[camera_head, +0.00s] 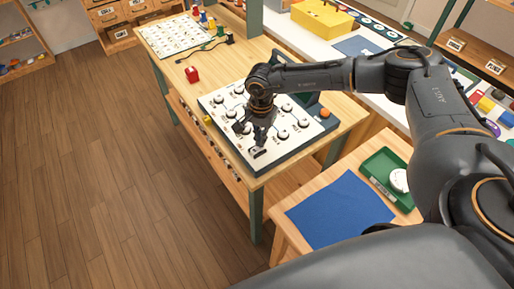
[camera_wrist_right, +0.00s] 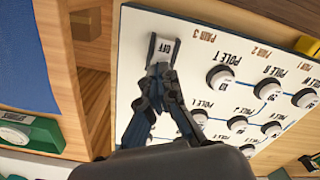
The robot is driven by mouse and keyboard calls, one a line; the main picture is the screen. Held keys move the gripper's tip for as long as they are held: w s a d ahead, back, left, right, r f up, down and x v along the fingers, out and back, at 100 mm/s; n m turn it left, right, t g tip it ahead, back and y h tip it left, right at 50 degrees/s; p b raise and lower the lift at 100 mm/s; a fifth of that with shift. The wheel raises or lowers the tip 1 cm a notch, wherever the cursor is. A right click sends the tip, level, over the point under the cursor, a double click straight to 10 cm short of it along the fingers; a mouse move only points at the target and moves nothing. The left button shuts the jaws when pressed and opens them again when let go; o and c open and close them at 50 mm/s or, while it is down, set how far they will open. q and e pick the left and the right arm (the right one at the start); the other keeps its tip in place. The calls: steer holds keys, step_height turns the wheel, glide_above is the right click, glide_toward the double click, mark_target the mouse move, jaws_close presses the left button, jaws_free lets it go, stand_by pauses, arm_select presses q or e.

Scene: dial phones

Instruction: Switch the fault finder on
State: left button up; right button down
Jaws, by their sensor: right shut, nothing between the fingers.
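The fault finder is a white panel with several round knobs in a dark case (camera_head: 222,104), lying on the wooden table. It fills the right of the wrist view (camera_wrist_right: 205,38), with labels such as POLE and PAIR. Its switch (camera_wrist_right: 163,46) sits near the panel's corner, and a label reading OFF shows on it. In the head view the switch (camera_head: 257,153) is at the panel's near edge. My right gripper (camera_wrist_right: 160,70) is shut and empty, its fingertips right at the switch; I cannot tell whether they touch it. My left gripper is not in view.
A blue cloth (camera_head: 340,210) and a green tray (camera_head: 376,165) with a white round thing lie on the side table. My right arm reaches over the panel from the right.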

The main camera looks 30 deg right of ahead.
steer(key=shift+f+b, duration=0.55)
steer(key=shift+f, duration=0.15)
steer(key=shift+s, duration=0.1)
steer(key=shift+r+p, duration=0.6)
steer(key=shift+r, duration=0.25)
steer(key=shift+r+p, duration=1.5)
steer(key=shift+r, duration=1.2)
steer(key=shift+f, duration=0.1)
